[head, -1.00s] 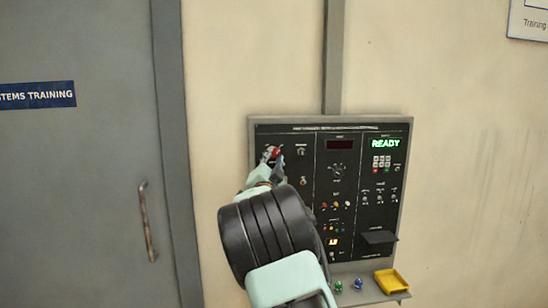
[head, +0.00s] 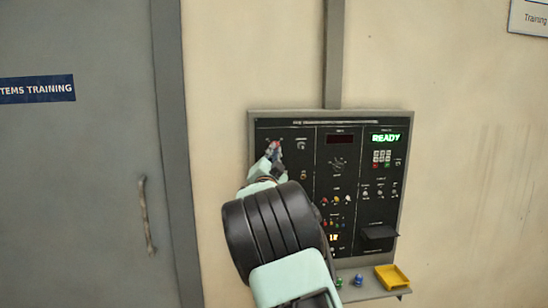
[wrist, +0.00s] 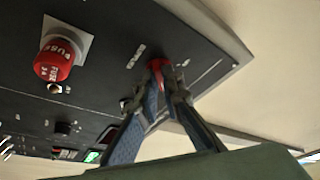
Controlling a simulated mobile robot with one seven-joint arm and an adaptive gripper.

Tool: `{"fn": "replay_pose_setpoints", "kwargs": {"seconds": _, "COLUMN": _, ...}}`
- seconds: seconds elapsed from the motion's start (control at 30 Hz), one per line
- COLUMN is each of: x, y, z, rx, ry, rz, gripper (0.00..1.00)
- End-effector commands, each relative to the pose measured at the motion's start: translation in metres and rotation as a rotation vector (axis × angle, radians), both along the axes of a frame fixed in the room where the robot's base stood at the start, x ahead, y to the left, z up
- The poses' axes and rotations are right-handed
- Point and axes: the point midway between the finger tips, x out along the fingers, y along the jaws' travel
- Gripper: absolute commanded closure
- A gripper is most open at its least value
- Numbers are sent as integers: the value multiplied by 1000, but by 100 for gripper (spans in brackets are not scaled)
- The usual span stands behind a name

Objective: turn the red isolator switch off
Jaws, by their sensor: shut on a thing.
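The red isolator switch (head: 276,144) is at the upper left of the black control panel (head: 262,140). In the wrist view its red top (wrist: 158,63) shows between my fingertips, and the fingers hide most of it. My gripper (head: 273,152) is at the switch, with its fingers closed in on either side of it. The gripper also shows in the wrist view (wrist: 163,78), its fingertips shut on the switch against the panel face. The switch's exact angle is hard to tell.
A red fuse cap (wrist: 52,62) on a pale plate stands out from the panel near the gripper. A green READY display (head: 386,138) is lit at the upper right. A yellow tray (head: 391,277) sits on the shelf below. A grey door (head: 80,190) is at left.

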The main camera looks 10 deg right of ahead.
Motion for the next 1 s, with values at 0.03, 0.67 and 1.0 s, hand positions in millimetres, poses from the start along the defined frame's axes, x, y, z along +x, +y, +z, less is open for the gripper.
{"fn": "replay_pose_setpoints", "kwargs": {"seconds": 0.03, "x": 0, "y": -1, "z": -6, "rx": -21, "ry": -3, "rz": 0, "gripper": 100}}
{"fn": "replay_pose_setpoints", "kwargs": {"seconds": 0.67, "x": -1, "y": -7, "z": -10, "rx": -539, "ry": -4, "rz": -3, "gripper": 100}}
{"fn": "replay_pose_setpoints", "kwargs": {"seconds": 1.0, "x": 0, "y": -11, "z": -5, "rx": -864, "ry": 0, "rz": -3, "gripper": 100}}
